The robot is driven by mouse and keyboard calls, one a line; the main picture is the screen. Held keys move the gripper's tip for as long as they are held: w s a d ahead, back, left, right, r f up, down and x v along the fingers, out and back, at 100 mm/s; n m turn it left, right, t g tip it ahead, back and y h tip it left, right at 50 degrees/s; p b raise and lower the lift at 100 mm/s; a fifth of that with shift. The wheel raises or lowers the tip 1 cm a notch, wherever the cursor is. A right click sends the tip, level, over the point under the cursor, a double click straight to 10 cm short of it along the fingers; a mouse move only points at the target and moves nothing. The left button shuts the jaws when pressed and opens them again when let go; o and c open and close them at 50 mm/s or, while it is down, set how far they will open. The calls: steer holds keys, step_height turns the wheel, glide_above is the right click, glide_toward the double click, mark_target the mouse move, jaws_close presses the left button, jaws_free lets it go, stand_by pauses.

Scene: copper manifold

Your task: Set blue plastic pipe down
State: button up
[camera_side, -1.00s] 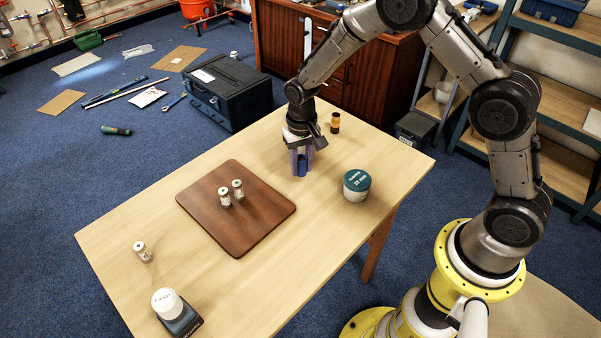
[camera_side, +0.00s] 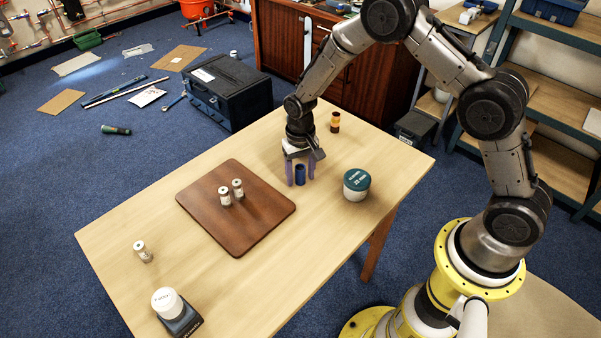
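The blue plastic pipe (camera_side: 300,175) is a short dark blue cylinder. It stands upright on the wooden table, right of the brown board. My gripper (camera_side: 300,176) points straight down over it, with one purple finger on each side. The fingers are spread, and a gap shows between them and the pipe. My gripper is open and still around the pipe. The pipe's upper end is close under the gripper body.
The brown board (camera_side: 210,218) bears two small white-and-brown vials (camera_side: 237,188). A round green-lidded tub (camera_side: 356,186) stands right of my gripper, and an amber bottle (camera_side: 335,122) behind it. Another vial (camera_side: 142,251) and a white-topped device (camera_side: 176,311) stand at the front left.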

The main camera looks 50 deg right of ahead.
mark_target(301, 169)
steer(key=shift+r, duration=0.1)
step_height(301, 169, up, 12)
steer(key=shift+r, duration=0.2)
stand_by(0.3)
steer(key=s+d+r+n+t, duration=0.1)
steer(key=s+r+t, duration=0.1)
steer(key=s+r, duration=0.6)
steer(key=s+d+r+n+t, duration=0.1)
steer(key=s+r, duration=0.3)
steer(key=s, duration=0.5)
steer(key=s+d+r+n+t, duration=0.1)
steer(key=s+r, duration=0.4)
steer(key=s, duration=0.5)
steer(key=shift+s+r+n+t, duration=0.25)
steer(key=shift+s+n+t, duration=0.05)
steer(key=shift+n+t, duration=0.4)
steer(key=shift+o, duration=0.4)
steer(key=shift+s+f, duration=0.2)
steer(key=shift+s, duration=0.3)
